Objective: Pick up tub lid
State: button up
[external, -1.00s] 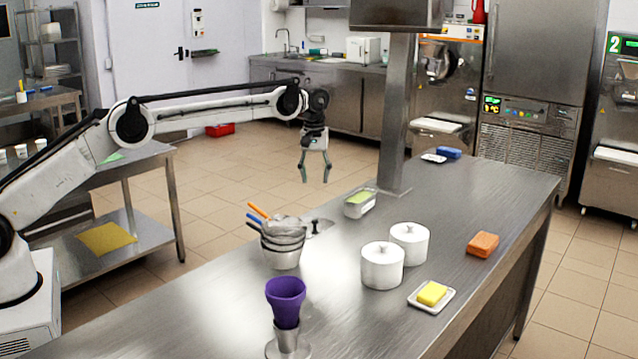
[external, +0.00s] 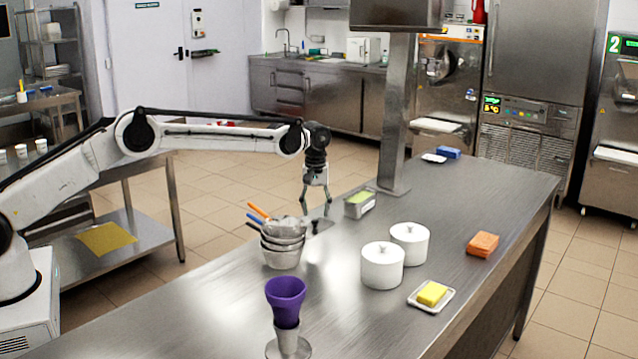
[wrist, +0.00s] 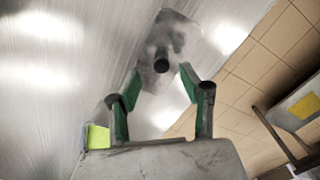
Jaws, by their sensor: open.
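The tub lid is a flat steel lid (wrist: 172,38) with a black knob (wrist: 161,64); it lies on the steel counter. In the external view the lid (external: 323,226) is partly hidden behind the stacked bowls. My gripper (external: 316,203) hangs pointing down above the lid, open and empty. In the wrist view my gripper (wrist: 160,80) has its two green-sided fingers spread, with the knob just beyond and between the tips. A gap to the lid seems to remain, but its height is hard to tell. An open steel tub with green contents (external: 360,201) stands to the right.
Stacked bowls (external: 281,257) with coloured handles stand close in front of the lid. A steel post (external: 393,130) rises behind the tub. Two white lidded pots (external: 382,266), a purple cup (external: 286,296), a yellow sponge (external: 432,292) and an orange sponge (external: 483,244) are on the counter.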

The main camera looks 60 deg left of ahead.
aim_at(315, 220)
notch_tip(315, 220, down, 4)
jog(key=shift+s+a+p, duration=0.1)
jog(key=shift+p, duration=0.2)
grip_shut()
